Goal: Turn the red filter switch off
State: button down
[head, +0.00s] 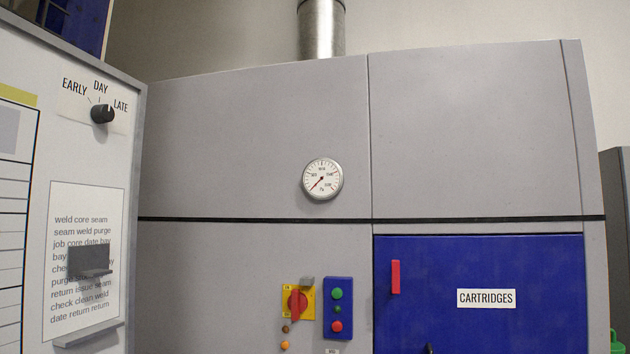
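The red filter switch (297,306) is a rotary handle on a yellow plate (284,312), low on the front of the grey cabinet. Its red handle stands roughly upright. Small marking at the plate's top left is too small to read for certain. My gripper is not in the head view.
A blue box (330,315) with green and red buttons sits just right of the switch. Small brown and orange round parts (285,345) sit below it. A blue CARTRIDGES door (480,265) is further right. A white board (90,150) with a black knob stands at left.

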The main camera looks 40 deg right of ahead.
aim_at(297, 302)
jog(key=u, duration=2.3)
jog(key=k, duration=0.95)
jog(key=z, duration=1.2)
jog(key=i, duration=0.5)
